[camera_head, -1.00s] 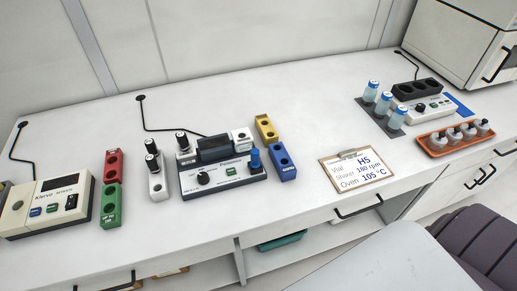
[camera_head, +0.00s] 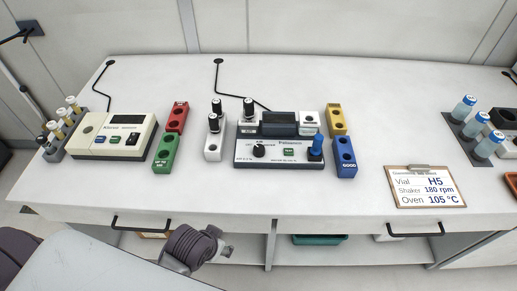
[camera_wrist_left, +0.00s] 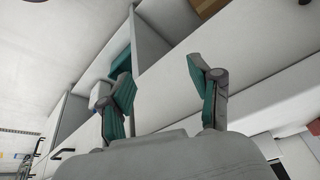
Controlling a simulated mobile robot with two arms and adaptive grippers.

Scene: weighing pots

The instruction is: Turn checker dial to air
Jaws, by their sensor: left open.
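The checker (camera_head: 280,152) is a white and dark box in the middle of the bench in the head view. The dial's small markings are too small to read surely. My left gripper shows in the left wrist view (camera_wrist_left: 166,72), open and empty, with its two fingers apart. In the head view its arm end is low, in front of the bench edge, well away from the dial. My right gripper is out of view.
Red (camera_head: 176,117), green (camera_head: 165,153), yellow (camera_head: 336,119) and blue (camera_head: 345,157) blocks flank the checker. A white holder (camera_head: 213,146) with black-capped vials stands close left. A beige meter (camera_head: 112,136) is further left. A clipboard (camera_head: 424,187) lies right. Bare bench lies in front.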

